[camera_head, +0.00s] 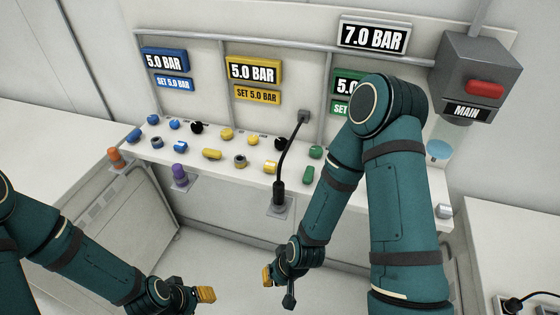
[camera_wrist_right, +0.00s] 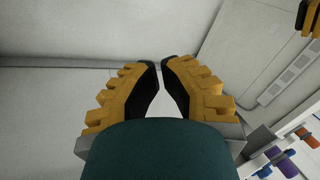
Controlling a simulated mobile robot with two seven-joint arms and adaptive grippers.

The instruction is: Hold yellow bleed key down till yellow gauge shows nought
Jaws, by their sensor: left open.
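The yellow gauge (camera_head: 253,70) on the back panel reads 5.0 BAR. The yellow plate (camera_head: 257,95) below it reads SET 5.0 BAR. Several yellow controls stand on the ledge beneath, among them a round knob (camera_head: 226,134), a long one (camera_head: 212,154) and another long one (camera_head: 270,167). I cannot tell which is the bleed key. My left gripper (camera_head: 205,294) is open and empty, low in front of the ledge. My right gripper (camera_head: 268,277) is also low in front, apart from the controls. In the right wrist view its fingertips (camera_wrist_right: 160,64) nearly meet, with nothing between them.
A blue gauge (camera_head: 165,60) reads 5.0 BAR. The green gauge (camera_head: 345,82) is partly hidden by my right arm. A white display (camera_head: 374,36) reads 7.0 BAR above. A grey MAIN box (camera_head: 476,60) has a red button. A black stalk (camera_head: 285,165) rises before the ledge.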

